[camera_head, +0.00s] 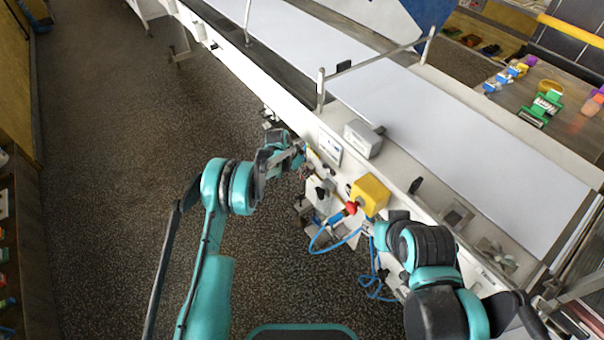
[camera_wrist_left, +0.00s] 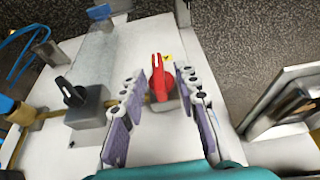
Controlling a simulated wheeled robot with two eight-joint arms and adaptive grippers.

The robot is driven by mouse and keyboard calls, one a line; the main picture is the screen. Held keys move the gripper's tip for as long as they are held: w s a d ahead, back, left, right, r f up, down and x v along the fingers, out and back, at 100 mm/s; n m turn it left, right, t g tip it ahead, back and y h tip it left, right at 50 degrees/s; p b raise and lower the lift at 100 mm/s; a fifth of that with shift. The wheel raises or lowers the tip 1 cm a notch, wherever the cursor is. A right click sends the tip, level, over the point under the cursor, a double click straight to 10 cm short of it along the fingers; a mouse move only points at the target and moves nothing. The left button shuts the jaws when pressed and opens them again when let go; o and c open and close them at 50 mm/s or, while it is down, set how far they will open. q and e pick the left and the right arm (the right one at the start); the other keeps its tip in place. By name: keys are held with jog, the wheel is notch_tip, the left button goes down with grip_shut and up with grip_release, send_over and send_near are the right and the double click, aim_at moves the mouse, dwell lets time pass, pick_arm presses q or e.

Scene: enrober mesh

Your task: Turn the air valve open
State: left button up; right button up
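A red rotary knob (camera_wrist_left: 158,78) on a pale panel stands between the fingertips of my left gripper (camera_wrist_left: 161,84) in the left wrist view. The fingers are open, with a visible gap on each side of the knob. Whether this knob is the air valve, the frames do not label. In the head view my left gripper (camera_head: 300,157) is at the machine's side, and its fingers hide the knob. My right gripper (camera_head: 377,236) is low beside the yellow box (camera_head: 370,194); its fingers are too hidden to read.
Blue hose (camera_head: 338,245) hangs from the machine side. A grey box (camera_head: 362,139) sits on the conveyor frame. Open floor (camera_head: 110,130) lies left.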

pick_arm(q)
grip_shut()
jog(key=shift+d, duration=0.1)
jog(key=shift+s+d+t+y, duration=0.15)
jog(key=shift+t+y, duration=0.55)
jog(key=shift+t, duration=0.1)
jog(key=shift+s+d+f+m+t+y, duration=0.1)
jog(key=shift+m+t+y, duration=0.35)
jog(key=shift+t, duration=0.45)
jog(key=shift+s+f+m+t+y, duration=0.1)
jog(key=shift+m+t+y, duration=0.15)
jog(key=shift+t+y, duration=0.55)
grip_release()
